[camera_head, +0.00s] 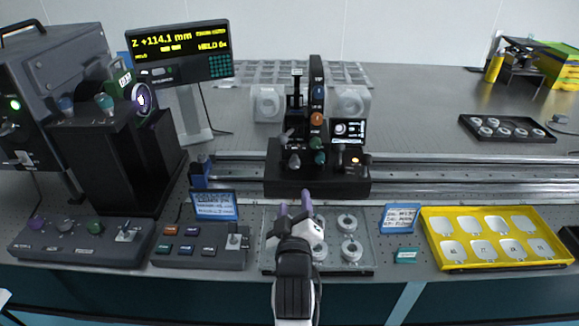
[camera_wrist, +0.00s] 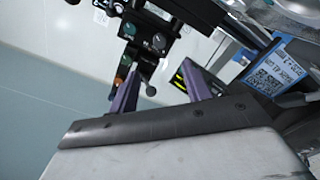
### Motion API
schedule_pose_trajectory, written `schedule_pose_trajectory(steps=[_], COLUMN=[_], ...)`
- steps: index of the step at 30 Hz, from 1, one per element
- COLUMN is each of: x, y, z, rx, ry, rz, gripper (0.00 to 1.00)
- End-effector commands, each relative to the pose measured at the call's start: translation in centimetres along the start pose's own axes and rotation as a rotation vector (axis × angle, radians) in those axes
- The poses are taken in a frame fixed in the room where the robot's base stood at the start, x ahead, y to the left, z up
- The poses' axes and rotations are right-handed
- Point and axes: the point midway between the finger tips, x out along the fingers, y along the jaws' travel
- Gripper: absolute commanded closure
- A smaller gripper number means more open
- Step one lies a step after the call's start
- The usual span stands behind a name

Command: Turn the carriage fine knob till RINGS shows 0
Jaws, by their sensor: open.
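The black carriage (camera_head: 318,180) sits on the rails at the middle of the table. It carries several small knobs, among them a green knob (camera_head: 320,157) and an orange knob (camera_head: 317,119); their labels are too small to read, so I cannot tell which is the fine knob. A small screen (camera_head: 348,130) on the carriage shows a round pattern, but no RINGS number is readable. My gripper (camera_head: 294,203) is open and empty, in front of the carriage and apart from its knobs. In the wrist view, my gripper's purple fingers (camera_wrist: 163,86) are spread, with the tilted carriage knobs (camera_wrist: 131,29) beyond.
A monitor (camera_head: 178,52) at the back left reads Z +114.1 mm. Control boxes (camera_head: 80,245) stand at the front left. A clear tray (camera_head: 372,258) with ring parts lies beneath my gripper. A yellow tray (camera_head: 437,262) lies at the right. The rails (camera_head: 440,173) right of the carriage are clear.

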Motion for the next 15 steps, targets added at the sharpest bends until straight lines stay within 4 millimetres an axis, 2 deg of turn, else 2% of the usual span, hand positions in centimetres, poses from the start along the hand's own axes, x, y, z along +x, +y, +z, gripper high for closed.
schedule_pose_trajectory(steps=[5,15], x=[2.5,9.8], y=[0.1,0.2], z=[-0.1,-0.3], rx=[0.0,0.0], ry=[0.002,0.001], rz=[0.002,0.0], gripper=[0.51,0.51])
